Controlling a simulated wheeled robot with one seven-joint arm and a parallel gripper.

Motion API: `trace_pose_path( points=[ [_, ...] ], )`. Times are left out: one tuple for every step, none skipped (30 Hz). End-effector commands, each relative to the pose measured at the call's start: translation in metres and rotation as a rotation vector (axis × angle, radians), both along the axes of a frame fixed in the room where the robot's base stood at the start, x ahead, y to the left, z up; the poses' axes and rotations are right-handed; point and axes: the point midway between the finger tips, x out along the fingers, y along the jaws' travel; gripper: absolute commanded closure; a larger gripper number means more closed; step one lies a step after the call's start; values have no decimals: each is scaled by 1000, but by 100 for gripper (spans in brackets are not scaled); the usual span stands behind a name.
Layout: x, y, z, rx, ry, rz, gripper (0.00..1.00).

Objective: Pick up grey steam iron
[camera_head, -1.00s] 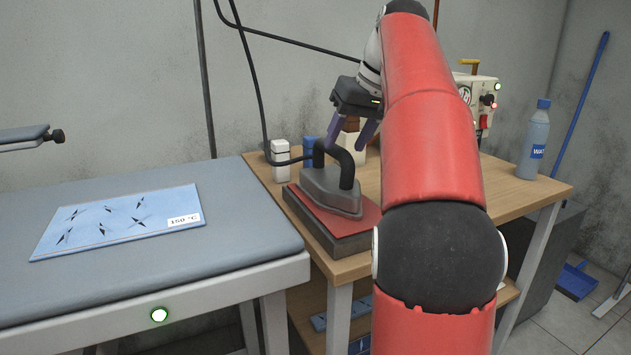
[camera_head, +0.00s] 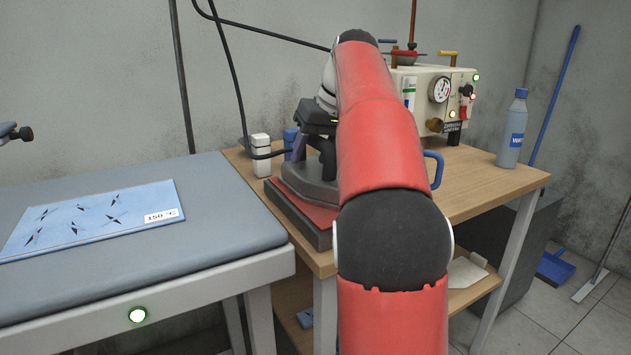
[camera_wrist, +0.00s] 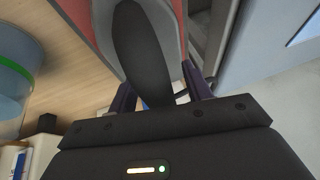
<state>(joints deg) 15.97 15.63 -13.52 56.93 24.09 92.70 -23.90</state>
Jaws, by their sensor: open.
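The grey steam iron (camera_head: 308,191) stands on a red-topped rest at the left of the wooden table, partly behind my arm. Its dark handle (camera_wrist: 143,55) runs between the two fingers in the wrist view, with the grey iron body beyond. My gripper (camera_wrist: 158,92) is open, with one finger on each side of the handle. In the head view my gripper (camera_head: 314,152) is low over the iron. I cannot tell whether the fingers touch the handle.
The red-topped rest (camera_head: 318,238) sits near the table's front left. An ironing board (camera_head: 225,235) with a blue sheet (camera_head: 90,218) adjoins it. A white bottle (camera_head: 261,158), a control box (camera_head: 440,100) and a water bottle (camera_head: 512,130) stand on the wooden table (camera_head: 478,190).

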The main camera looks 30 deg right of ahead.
Motion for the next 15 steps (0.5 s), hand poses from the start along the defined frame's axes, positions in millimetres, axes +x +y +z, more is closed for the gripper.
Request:
trace_pose_path(
  points=[
    [0, 0, 0, 0, 0, 0, 50],
    [0, 0, 1, 0, -1, 0, 50],
    [0, 0, 1, 0, -1, 0, 50],
    [0, 0, 1, 0, -1, 0, 50],
    [0, 0, 1, 0, -1, 0, 52],
    [0, 0, 1, 0, -1, 0, 57],
    [0, 0, 1, 0, -1, 0, 61],
    [0, 0, 1, 0, -1, 0, 65],
    [0, 0, 1, 0, -1, 0, 70],
    [0, 0, 1, 0, -1, 0, 74],
    [0, 0, 1, 0, -1, 0, 78],
    [0, 0, 1, 0, -1, 0, 83],
    [0, 0, 1, 0, -1, 0, 87],
    [0, 0, 1, 0, -1, 0, 91],
    [0, 0, 1, 0, -1, 0, 96]
  ],
)
